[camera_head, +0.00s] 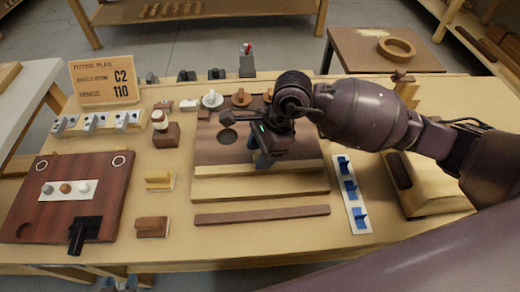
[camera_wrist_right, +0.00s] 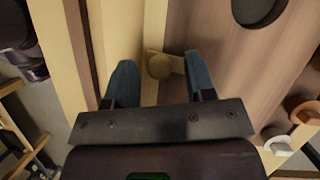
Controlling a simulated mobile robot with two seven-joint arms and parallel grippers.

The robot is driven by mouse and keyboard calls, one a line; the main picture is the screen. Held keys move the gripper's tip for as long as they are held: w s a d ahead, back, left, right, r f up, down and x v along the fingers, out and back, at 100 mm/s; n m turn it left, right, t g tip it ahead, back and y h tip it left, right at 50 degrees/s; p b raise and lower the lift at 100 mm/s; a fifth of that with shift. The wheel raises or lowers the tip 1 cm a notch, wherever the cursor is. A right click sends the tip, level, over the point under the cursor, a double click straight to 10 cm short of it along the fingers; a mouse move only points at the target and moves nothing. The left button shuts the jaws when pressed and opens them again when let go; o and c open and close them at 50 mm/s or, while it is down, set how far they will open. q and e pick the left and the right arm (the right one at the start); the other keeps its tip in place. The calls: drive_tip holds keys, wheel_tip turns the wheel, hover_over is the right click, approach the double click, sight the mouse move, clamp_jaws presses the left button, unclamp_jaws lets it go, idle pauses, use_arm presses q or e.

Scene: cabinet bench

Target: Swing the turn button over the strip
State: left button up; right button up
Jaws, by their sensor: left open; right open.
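The turn button (camera_wrist_right: 160,66) is a small pale wooden piece with a round end. In the right wrist view it lies between my right gripper's fingers, its narrow arm reaching toward the right finger. My right gripper (camera_wrist_right: 159,62) is open around it; contact cannot be told. The pale strip (camera_wrist_right: 155,22) runs along the edge of the brown panel (camera_wrist_right: 215,45). In the head view the strip (camera_head: 222,172) shows at the panel's front, and my right gripper (camera_head: 264,158) hides the button. My left gripper (camera_head: 122,285) shows only as dark parts at the bottom edge.
A loose brown bar (camera_head: 262,214) lies in front of the panel. A white plate with blue pieces (camera_head: 351,190) is to the right. A dark red board (camera_head: 62,215) with a black fitting (camera_head: 84,232) is at left. Small knobs (camera_head: 212,99) stand behind the panel.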

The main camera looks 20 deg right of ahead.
drive_tip(key=c, duration=0.9)
drive_tip(key=shift+d+f+n, duration=0.1)
drive_tip(key=shift+d+n, duration=0.05)
drive_tip(key=shift+n, duration=0.35)
drive_tip(key=shift+b, duration=0.35)
use_arm(q)
drive_tip(key=shift+s+f, duration=0.15)
drive_tip(key=shift+f, duration=0.3)
use_arm(e)
drive_tip(key=shift+n+g, duration=0.3)
drive_tip(key=o, duration=0.9)
